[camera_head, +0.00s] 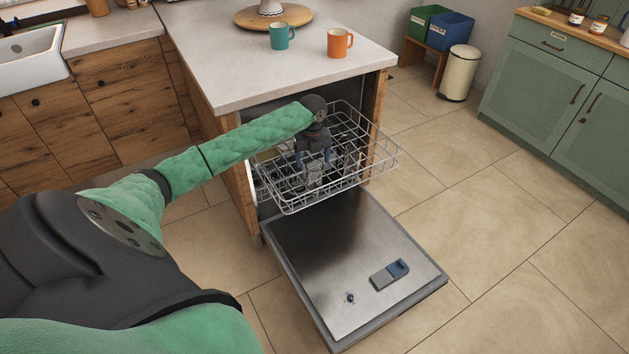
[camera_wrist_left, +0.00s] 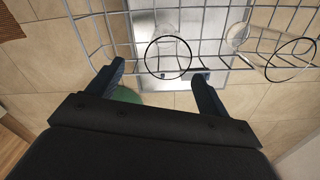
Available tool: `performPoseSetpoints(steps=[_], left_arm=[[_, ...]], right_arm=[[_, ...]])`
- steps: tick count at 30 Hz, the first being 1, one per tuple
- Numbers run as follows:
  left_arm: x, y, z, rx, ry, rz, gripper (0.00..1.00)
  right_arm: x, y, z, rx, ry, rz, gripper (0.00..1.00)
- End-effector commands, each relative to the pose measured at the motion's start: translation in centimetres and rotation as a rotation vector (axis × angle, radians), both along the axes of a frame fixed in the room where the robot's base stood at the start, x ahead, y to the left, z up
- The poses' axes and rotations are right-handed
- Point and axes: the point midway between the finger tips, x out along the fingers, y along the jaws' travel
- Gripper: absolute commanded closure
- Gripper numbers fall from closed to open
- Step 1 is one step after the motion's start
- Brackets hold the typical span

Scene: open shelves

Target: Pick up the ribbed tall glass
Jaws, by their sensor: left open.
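My left gripper (camera_head: 313,158) points down over the pulled-out dishwasher rack (camera_head: 292,210), its fingers open. In the left wrist view the open gripper (camera_wrist_left: 158,72) has a clear glass (camera_wrist_left: 168,56) with a dark round rim between and just beyond its fingertips. The glass looks untouched. A second clear glass (camera_wrist_left: 288,62) lies to the right in that view, apart from the fingers. In the head view clear glass (camera_head: 314,174) shows below the fingers, partly hidden. Ribbing is too small to make out. My right gripper is not in view.
The dishwasher door (camera_head: 350,265) is folded down, with a detergent compartment (camera_head: 389,274) on it. The countertop (camera_head: 270,70) lies above and behind the rack, carrying a teal mug (camera_head: 282,36) and an orange mug (camera_head: 339,42). Floor to the right is clear.

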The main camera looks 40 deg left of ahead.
Motion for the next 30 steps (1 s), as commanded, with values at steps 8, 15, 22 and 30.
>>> performPoseSetpoints(steps=[8,15,22,30], left_arm=[[0.0,-0.1,-0.9,-0.001,0.001,-0.087,0.21],[0.3,0.0,-2.9,0.000,0.000,-0.085,0.21],[1.3,0.1,-5.6,-0.002,0.001,-0.083,0.21],[1.3,0.2,-7.8,0.001,-0.001,-0.085,0.21]], right_arm=[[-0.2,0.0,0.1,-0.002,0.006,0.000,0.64],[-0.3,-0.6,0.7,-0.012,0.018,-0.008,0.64],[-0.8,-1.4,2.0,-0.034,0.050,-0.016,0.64],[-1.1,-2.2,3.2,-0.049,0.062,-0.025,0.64]])
